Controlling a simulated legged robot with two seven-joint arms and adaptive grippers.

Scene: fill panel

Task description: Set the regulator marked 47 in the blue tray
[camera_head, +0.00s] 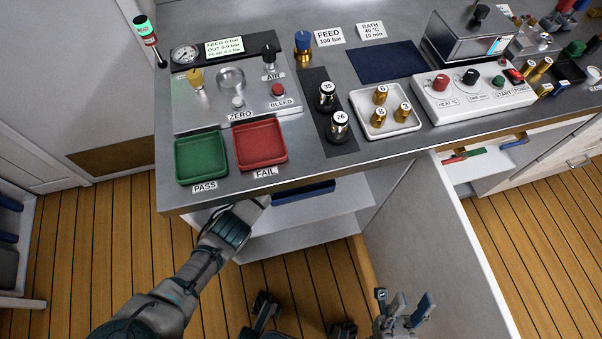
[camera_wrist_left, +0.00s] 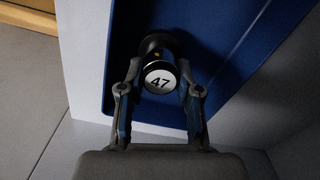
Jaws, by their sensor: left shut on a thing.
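The regulator marked 47 (camera_wrist_left: 160,78) is dark with a white numbered cap and shows in the left wrist view. My left gripper (camera_wrist_left: 160,90) is shut on it, one finger on each side. Behind it is the blue tray (camera_wrist_left: 217,70); I cannot tell whether the regulator touches its floor. In the head view the blue tray (camera_head: 305,193) shows in part on a shelf under the counter. The left arm reaches there and its fingers are hidden by the counter edge. My right gripper (camera_head: 405,311) is open and empty, low in front of the cabinet.
On the counter, regulators 35 (camera_head: 326,95) and 26 (camera_head: 339,126) stand on a dark mat. A green tray (camera_head: 201,158) and a red tray (camera_head: 260,145) sit near the front edge. An open cabinet door (camera_head: 440,220) stands to the right of the shelf.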

